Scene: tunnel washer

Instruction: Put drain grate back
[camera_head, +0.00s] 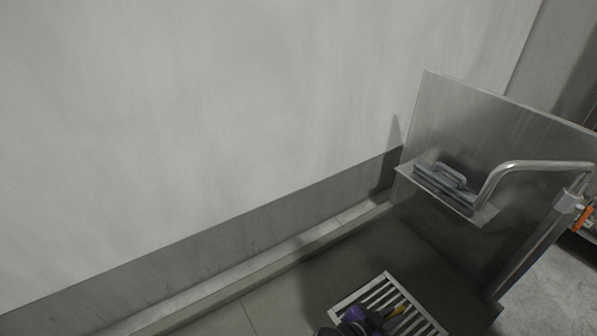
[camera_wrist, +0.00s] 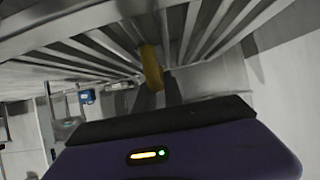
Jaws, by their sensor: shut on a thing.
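The drain grate (camera_head: 375,292) is a pale metal frame with parallel slats, at the bottom of the head view. Its lower part is cut off by the picture edge and covered by my arm. My gripper (camera_head: 386,316), with purple parts, is over the grate beside a yellow piece (camera_head: 398,310). In the wrist view, slats and a frame bar of the grate (camera_wrist: 205,30) fill the top. The dark fingers of my gripper (camera_wrist: 158,82) are shut at the yellow piece (camera_wrist: 152,68) against the grate. The drain opening cannot be made out.
A steel panel (camera_head: 480,120) with a small shelf (camera_head: 447,192) stands at the right. The shelf holds a grey handled tool (camera_head: 446,180), and a bent pipe (camera_head: 535,166) passes beside it. A large pale wall (camera_head: 200,110) rises behind a low ledge (camera_head: 250,268). Floor left of the grate is clear.

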